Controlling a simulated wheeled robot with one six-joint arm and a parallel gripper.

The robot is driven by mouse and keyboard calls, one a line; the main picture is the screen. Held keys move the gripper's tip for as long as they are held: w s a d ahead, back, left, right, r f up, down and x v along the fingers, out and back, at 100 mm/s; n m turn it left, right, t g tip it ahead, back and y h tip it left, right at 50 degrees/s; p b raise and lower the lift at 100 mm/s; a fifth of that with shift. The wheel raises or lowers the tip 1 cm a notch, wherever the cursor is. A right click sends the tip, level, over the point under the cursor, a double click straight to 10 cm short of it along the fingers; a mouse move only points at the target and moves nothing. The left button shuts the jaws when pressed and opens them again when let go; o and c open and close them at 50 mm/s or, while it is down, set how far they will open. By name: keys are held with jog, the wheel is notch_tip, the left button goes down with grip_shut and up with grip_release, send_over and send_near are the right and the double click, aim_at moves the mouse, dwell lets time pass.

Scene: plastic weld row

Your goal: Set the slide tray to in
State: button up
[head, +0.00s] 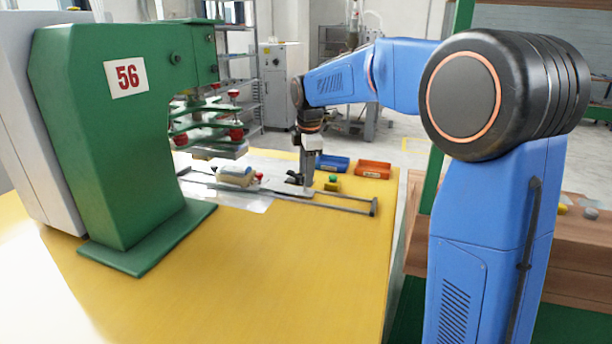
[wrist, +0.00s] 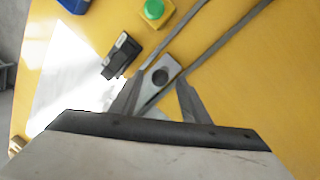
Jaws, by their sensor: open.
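The slide tray (head: 225,193) is a pale flat plate on two dark rails, running out to the right from under the green press on the yellow table. In the wrist view, a grey metal tab with a round hole (wrist: 170,66) lies by the rails; it seems to be the tray's handle end. My gripper (head: 305,182) points down at the tray's right end in the head view. In the wrist view my gripper (wrist: 159,80) is open, with one finger on each side of the tab. I cannot tell whether the fingers touch it.
The green press (head: 110,140) stands at left. A pale part (head: 236,176) rests near the tray's middle. A black block (wrist: 122,55) and a yellow box with a green button (wrist: 155,12) are near my gripper. Blue (head: 333,163) and orange bins (head: 373,169) stand behind. The front table is clear.

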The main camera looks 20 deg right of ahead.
jog(key=shift+w+f, duration=0.15)
jog(key=shift+f, duration=0.5)
grip_shut()
send_over(268, 186)
jog(key=shift+d+r, duration=0.1)
jog(key=shift+d, duration=0.05)
grip_release()
jog(key=s+r, duration=0.3)
jog(key=r, duration=1.4)
jog(key=shift+s, duration=0.15)
